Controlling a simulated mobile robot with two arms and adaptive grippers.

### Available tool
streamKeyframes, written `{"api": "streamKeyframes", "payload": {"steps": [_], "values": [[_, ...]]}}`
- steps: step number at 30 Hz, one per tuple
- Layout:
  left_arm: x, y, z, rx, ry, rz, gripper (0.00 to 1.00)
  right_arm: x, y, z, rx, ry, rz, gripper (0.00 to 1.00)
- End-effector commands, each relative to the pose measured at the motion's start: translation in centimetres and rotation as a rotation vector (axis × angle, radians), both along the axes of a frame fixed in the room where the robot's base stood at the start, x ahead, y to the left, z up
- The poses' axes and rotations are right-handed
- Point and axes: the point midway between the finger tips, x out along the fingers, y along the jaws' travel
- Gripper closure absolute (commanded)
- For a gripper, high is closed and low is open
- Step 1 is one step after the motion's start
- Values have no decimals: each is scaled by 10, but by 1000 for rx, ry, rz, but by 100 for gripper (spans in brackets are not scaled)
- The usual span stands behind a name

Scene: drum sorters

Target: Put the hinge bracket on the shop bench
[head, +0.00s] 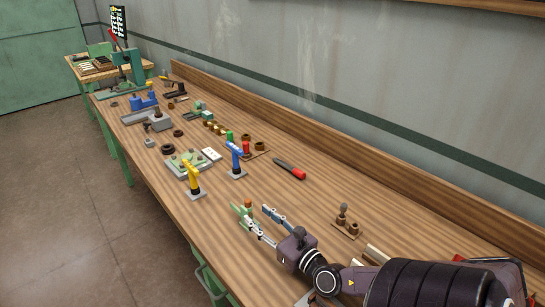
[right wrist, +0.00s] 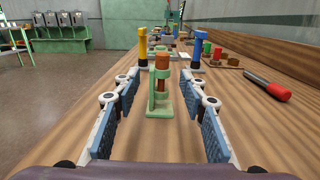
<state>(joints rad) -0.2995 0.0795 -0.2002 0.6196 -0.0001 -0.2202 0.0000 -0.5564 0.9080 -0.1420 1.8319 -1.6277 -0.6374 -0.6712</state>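The hinge bracket, which I take to be the small green piece with an orange-brown pin, stands upright on the long wooden bench (head: 205,245). It shows in the right wrist view (right wrist: 159,105), centred between the fingers, and partly behind a finger in the head view (head: 247,204). My right gripper (head: 254,216) is open, low over the bench, with its fingertips on either side of the bracket. I see no clear contact. My left gripper is in neither view. A smaller wooden bench (head: 133,67) with trays stands at the far end; I cannot tell which is the shop bench.
Yellow (head: 193,180) and blue (head: 235,159) upright tools stand beyond the gripper. A red-handled tool (head: 290,169) lies to their right. A small wooden holder (head: 345,225) with knobs is near the back rail. Fixtures crowd the far half; the near left edge is clear.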

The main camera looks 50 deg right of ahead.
Motion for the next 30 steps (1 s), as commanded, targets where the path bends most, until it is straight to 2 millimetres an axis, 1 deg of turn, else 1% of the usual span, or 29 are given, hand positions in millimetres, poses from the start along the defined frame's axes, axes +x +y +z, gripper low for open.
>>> {"api": "streamKeyframes", "payload": {"steps": [1, 6, 9, 12, 17, 30], "values": [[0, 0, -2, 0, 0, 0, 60, -10, 1, -3, 0, 5, 2, 61], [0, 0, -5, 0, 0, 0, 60, -34, 3, -2, 1, 4, 0, 61], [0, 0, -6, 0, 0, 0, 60, -45, 5, -2, 0, 3, 0, 61], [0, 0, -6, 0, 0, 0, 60, -51, 5, -1, 0, 1, -1, 61], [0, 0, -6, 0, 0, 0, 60, -55, 6, 0, 1, 0, 0, 61], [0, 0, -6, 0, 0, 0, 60, -55, 6, 0, 1, 0, 0, 61]]}}
